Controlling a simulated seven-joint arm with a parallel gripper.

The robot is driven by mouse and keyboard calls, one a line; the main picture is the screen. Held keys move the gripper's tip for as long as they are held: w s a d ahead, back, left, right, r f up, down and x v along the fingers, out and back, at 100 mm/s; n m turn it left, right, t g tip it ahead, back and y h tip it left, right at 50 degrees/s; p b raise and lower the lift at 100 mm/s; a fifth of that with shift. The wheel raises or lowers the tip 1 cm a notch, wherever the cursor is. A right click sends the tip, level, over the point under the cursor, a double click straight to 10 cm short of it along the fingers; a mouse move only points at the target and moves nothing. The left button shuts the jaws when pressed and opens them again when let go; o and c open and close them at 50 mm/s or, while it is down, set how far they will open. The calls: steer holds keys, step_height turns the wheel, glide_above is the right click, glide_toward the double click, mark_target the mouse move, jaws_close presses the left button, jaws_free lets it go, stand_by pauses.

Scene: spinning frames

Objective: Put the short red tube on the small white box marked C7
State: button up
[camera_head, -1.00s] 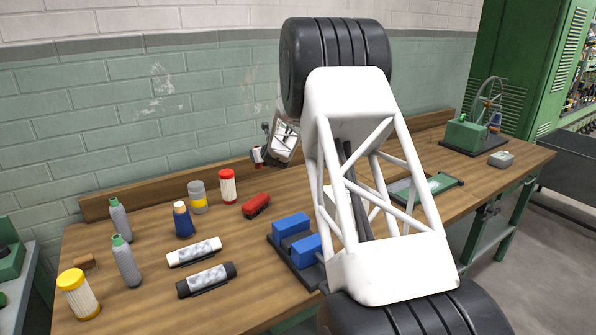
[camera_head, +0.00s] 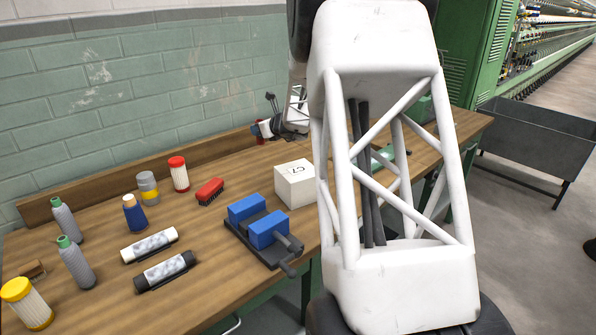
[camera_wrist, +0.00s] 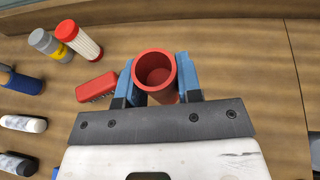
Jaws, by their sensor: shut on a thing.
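The short red tube (camera_wrist: 168,96) is held between the blue fingers of my gripper (camera_wrist: 157,82) in the wrist view, with its round open end facing the camera. In the head view my gripper (camera_head: 262,129) is small and partly hidden by my arm, above the back of the bench. The white box marked C7 (camera_head: 294,188) stands on the bench beside my arm link, nearer the camera than the gripper. The tube is apart from the box.
A blue-jawed vise (camera_head: 268,229) stands left of the box. A red brush (camera_head: 210,191), a red-capped jar (camera_head: 180,175), bottles and two rolls (camera_head: 165,271) fill the left side. A wooden ledge (camera_head: 110,190) runs along the wall. Bench between brush and box is clear.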

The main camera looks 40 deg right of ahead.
step_height(320, 180, up, 3)
glide_above(298, 170)
steer(key=w, duration=0.1)
steer(key=shift+s+f+y, duration=0.15)
steer(key=shift+s+y, duration=0.15)
steer(key=shift+s, duration=0.25)
steer(key=shift+f, duration=1.95)
steer(key=shift+f, duration=2)
steer(key=shift+f, duration=0.1)
steer(key=o, duration=0.9)
